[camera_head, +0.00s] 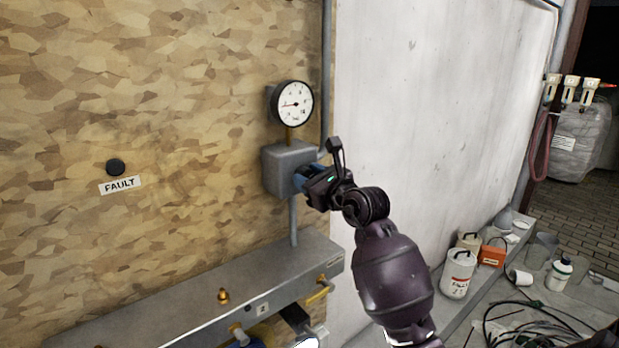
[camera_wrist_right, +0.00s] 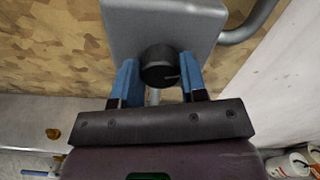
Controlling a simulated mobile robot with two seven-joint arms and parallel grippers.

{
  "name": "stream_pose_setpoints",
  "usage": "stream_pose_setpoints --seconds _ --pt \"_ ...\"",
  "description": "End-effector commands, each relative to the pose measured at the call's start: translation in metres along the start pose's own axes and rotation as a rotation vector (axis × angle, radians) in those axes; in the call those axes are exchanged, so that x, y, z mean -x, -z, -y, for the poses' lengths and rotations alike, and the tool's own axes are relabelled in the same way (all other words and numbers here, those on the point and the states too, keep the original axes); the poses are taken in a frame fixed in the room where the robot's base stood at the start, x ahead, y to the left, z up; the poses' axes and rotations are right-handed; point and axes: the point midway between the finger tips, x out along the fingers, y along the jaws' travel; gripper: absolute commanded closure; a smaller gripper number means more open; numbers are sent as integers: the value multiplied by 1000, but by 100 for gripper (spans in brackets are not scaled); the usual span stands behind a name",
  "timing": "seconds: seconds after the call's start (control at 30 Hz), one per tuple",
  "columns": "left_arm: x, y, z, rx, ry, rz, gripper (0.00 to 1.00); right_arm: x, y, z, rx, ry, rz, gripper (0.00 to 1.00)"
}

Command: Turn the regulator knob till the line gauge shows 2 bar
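The line gauge (camera_head: 294,104) is a round white dial above the grey regulator box (camera_head: 278,165). Its needle points left and slightly down; its figures are too small to read surely. The black regulator knob (camera_wrist_right: 160,68) is on the box's front, its pale mark pointing right in the wrist view. My right gripper (camera_head: 307,178) is at the box, hiding the knob in the head view. In the wrist view its blue fingers (camera_wrist_right: 160,72) flank the knob and appear to touch it on both sides. My left gripper is out of view.
A grey ledge (camera_head: 200,300) with brass fittings runs below the box. A FAULT label (camera_head: 120,185) and black button (camera_head: 115,167) are on the board at left. A white wall (camera_head: 420,110) rises at right. Canisters (camera_head: 458,272) and black cables (camera_head: 520,325) lie at lower right.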

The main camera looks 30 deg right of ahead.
Motion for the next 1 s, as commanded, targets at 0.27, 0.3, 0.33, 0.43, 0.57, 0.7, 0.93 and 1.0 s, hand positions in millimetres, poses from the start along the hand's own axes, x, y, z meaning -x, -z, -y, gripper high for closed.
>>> stream_pose_setpoints --seconds 0.27,0.3,0.33,0.43,0.57,0.7,0.93,1.0 --pt "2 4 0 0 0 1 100 0 -1 0 -22 -1 0 84" --pt "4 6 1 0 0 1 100 0 -2 0 -36 -1 0 84" --pt "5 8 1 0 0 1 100 0 -2 1 -48 0 0 84" --pt "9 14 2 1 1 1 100 0 -3 1 -96 -1 -1 84" --pt "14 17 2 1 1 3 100 0 -2 1 -147 -1 -1 84" --pt "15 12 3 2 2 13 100 0 -1 1 -159 0 1 84" --pt "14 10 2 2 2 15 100 0 -1 1 -157 0 2 53" --pt "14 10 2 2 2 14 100 0 0 1 -157 0 2 42"
